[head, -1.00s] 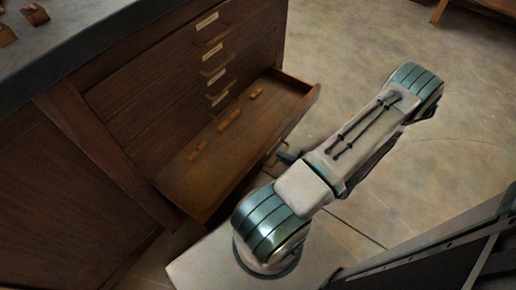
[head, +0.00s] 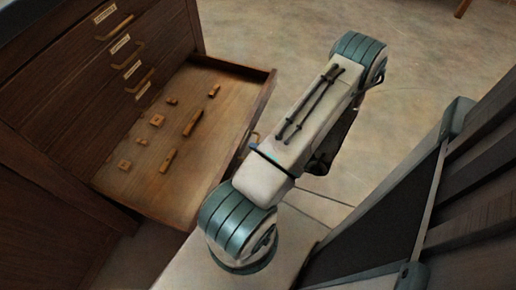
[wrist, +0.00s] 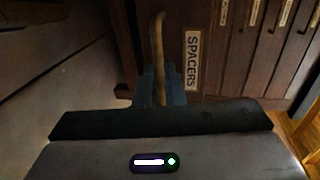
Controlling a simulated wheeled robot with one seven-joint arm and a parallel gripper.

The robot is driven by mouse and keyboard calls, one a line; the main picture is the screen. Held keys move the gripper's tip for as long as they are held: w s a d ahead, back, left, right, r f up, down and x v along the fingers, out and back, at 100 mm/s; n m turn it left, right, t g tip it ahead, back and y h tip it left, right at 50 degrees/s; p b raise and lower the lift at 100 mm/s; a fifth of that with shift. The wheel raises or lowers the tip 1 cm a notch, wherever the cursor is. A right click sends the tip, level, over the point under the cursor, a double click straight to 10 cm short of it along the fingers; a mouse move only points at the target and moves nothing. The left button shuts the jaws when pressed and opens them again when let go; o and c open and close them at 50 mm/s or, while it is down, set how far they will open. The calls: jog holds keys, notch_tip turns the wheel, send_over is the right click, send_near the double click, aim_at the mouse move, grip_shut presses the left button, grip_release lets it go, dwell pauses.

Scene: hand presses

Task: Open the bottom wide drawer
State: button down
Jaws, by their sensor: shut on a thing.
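The wide wooden drawer (head: 215,165) stands far out of the dark cabinet in the head view and is the lowest one seen there. Several small wooden pieces lie inside it. In the wrist view, its front carries a label reading SPACERS (wrist: 191,60) and a bar handle (wrist: 157,45). My gripper (wrist: 160,82) has its blue fingers shut on that handle. In the head view, a bit of the handle (head: 254,138) shows beside my arm, and my arm hides the fingers.
The cabinet (head: 60,75) holds more labelled drawers above, which look closed, each with a bar handle. Bare floor (head: 285,45) lies beyond the open drawer and my arm. A dark slatted structure (head: 450,200) stands at the right of the head view.

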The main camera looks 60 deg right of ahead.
jog(key=c, duration=1.5)
grip_release()
jog(key=shift+w, duration=0.1)
jog(key=shift+c, duration=0.2)
jog(key=p+v, duration=0.3)
jog(key=v, duration=1.1)
jog(key=shift+w, duration=0.15)
